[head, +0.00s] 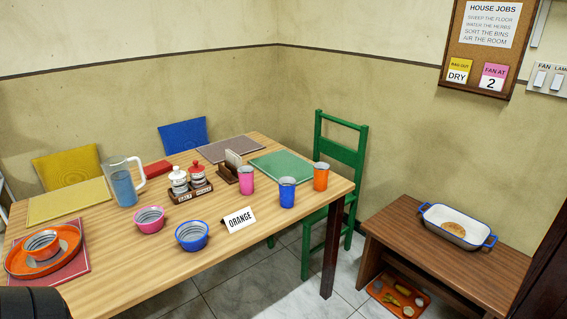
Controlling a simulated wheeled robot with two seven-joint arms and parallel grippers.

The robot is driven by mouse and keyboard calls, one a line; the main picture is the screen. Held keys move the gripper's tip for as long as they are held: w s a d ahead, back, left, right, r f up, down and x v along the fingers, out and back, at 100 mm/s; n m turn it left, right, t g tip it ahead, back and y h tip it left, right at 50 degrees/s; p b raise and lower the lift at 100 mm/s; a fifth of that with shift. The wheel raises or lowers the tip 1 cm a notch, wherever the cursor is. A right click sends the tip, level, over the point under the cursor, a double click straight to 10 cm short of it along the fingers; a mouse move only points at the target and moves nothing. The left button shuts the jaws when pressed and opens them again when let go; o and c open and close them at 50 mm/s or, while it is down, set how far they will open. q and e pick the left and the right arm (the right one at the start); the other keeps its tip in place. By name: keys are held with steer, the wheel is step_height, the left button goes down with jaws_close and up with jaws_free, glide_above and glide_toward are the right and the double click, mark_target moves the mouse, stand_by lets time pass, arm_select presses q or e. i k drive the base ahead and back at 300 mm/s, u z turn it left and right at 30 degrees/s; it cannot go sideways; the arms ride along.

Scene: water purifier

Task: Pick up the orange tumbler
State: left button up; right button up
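The orange tumbler (321,176) stands upright near the right end of the wooden table (230,260), close to the green chair. A blue tumbler (287,192) stands just left of it, apart from it. A pink tumbler (246,180) stands further left. Neither gripper shows in the head view. A dark shape at the lower left corner may be part of my own body.
A pitcher (122,185), a shaker caddy (189,187), pink bowl (149,219), blue bowl (192,236) and orange plate (15,264) occupy the table. The green chair (343,150) is behind the right end. A low bench (450,262) with a blue-handled dish (457,226) stands right.

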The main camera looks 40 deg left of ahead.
mark_target(321, 177)
steer(key=u, duration=1.1)
steer(key=i, duration=1)
steer(key=u, duration=0.9)
